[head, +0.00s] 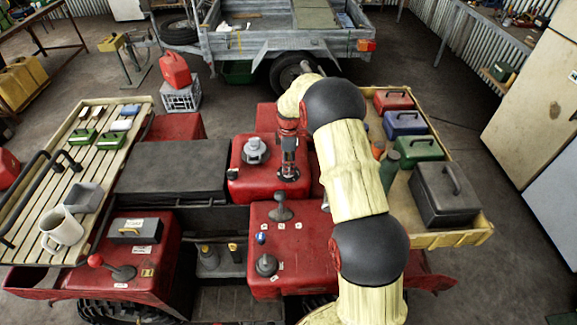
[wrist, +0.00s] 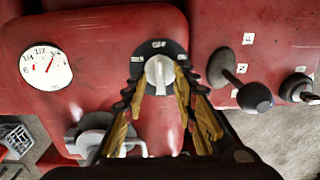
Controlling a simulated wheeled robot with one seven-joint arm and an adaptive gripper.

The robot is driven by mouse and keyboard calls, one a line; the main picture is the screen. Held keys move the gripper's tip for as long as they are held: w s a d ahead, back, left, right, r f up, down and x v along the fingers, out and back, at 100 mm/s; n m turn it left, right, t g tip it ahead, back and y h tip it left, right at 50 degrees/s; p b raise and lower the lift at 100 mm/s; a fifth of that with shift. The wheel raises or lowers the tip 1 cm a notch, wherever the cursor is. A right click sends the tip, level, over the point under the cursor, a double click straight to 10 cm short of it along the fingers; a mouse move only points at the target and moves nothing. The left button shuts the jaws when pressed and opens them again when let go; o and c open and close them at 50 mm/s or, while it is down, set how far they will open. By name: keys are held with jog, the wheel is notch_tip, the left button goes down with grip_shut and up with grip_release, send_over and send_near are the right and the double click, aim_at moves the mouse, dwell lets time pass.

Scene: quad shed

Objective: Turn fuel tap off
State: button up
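The fuel tap (wrist: 159,74) has a pale grey bar-shaped knob on a round black plate on the red tank. In the wrist view its bar lies nearly upright in the picture. A small label that seems to read OFF is at the plate's top, with smaller marks at either side. I cannot tell which end of the bar is the pointer. My gripper (wrist: 158,88) is open, with one finger on each side of the knob and small gaps seeming to show. In the head view my gripper (head: 289,168) points down at the tank, hiding most of the tap.
A grey fuel cap (head: 254,150) stands left of my gripper, and a round gauge (wrist: 45,66) is on the tank. A black-knobbed lever (head: 281,208) stands close by on the red panel. A crate with toolboxes (head: 457,238) lies to the right.

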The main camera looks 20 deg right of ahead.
notch_tip(320, 180, up, 11)
jog(key=shift+r, duration=0.2)
dwell(0.6)
jog(key=s+a+r+m+t+b, duration=0.2)
jog(key=s+a+r+m, duration=0.2)
jog(key=s, duration=0.9)
jog(key=s+a+r+m+t+b, duration=0.1)
jog(key=s+a+r+m+b, duration=0.2)
jog(key=s, duration=1)
jog(key=s+a+r+m+t+b, duration=0.2)
jog(key=s+a+r+m, duration=0.2)
jog(key=s, duration=0.9)
jog(key=a+m, duration=0.2)
jog(key=a, duration=0.1)
jog(key=shift+s+a+r+t+b, duration=0.15)
jog(key=shift+a+r+t+b, duration=0.15)
jog(key=shift+a+r+b, duration=0.05)
